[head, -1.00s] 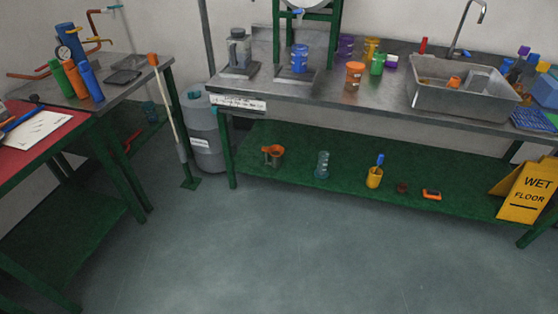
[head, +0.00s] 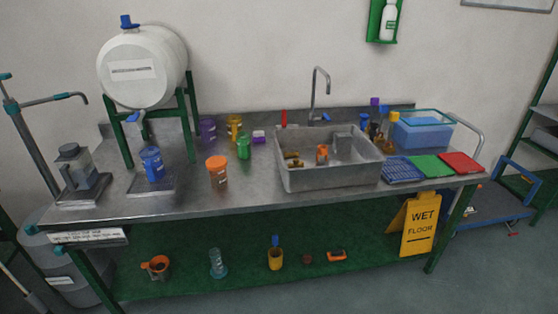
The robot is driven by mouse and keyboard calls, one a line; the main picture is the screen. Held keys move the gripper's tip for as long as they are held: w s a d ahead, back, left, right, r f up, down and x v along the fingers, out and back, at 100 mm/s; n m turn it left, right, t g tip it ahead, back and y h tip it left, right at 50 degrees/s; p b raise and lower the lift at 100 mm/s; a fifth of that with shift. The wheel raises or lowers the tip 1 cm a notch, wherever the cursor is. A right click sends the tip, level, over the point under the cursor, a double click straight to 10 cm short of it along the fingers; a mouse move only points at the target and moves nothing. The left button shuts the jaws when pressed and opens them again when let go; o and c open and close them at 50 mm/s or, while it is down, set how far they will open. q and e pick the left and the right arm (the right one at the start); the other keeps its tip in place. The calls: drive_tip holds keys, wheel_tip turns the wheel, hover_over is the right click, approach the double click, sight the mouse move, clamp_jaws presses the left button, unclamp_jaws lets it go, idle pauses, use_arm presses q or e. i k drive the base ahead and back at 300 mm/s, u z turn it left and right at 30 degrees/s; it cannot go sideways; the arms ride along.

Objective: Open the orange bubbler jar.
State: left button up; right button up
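A jar with an orange lid and a dark orange-brown body (head: 218,176) stands upright near the front edge of the steel bench (head: 240,196), left of the sink. It looks like the orange bubbler jar, and its lid appears to be on. A label shows on its front. Neither of my grippers is in view.
A blue jar (head: 152,164) stands under the white tank (head: 143,68) to the left. A green jar (head: 244,146), a yellow jar (head: 234,128) and a purple jar (head: 207,131) stand behind. The sink (head: 330,172) is right. A wet floor sign (head: 419,226) stands below the bench.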

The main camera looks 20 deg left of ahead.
sight(219, 180)
drive_tip(key=u, duration=0.35)
drive_tip(key=i, duration=1.3)
drive_tip(key=u, duration=0.9)
